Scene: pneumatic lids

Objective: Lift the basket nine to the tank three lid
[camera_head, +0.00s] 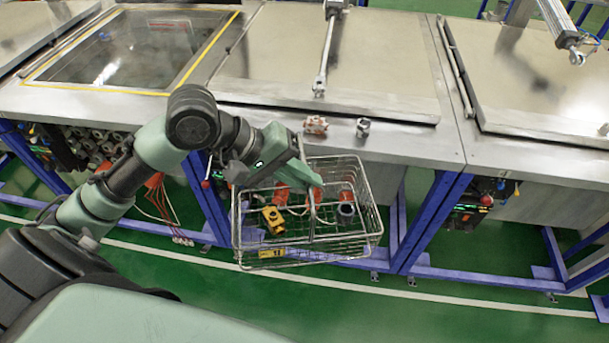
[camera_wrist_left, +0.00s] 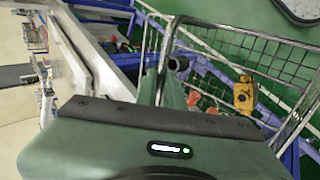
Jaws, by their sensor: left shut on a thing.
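The wire basket (camera_head: 372,232) hangs in front of the tank bench, a little below its front edge, with my left gripper (camera_head: 305,186) at its handle. My left gripper is shut on the basket; the exact grip on the handle is partly hidden. In the left wrist view the basket (camera_wrist_left: 240,45) shows at the right with the yellow part (camera_wrist_left: 243,95) inside. A closed metal tank lid (camera_head: 395,60) lies behind the basket. My right gripper is not in view.
A pinkish part (camera_head: 316,125) and a small grey part (camera_head: 362,127) stand on the bench edge just behind the basket. A pneumatic rod (camera_head: 325,55) rises over the middle lid. A yellow-edged tank (camera_head: 130,50) is at the left. Blue frame legs (camera_head: 432,220) stand below.

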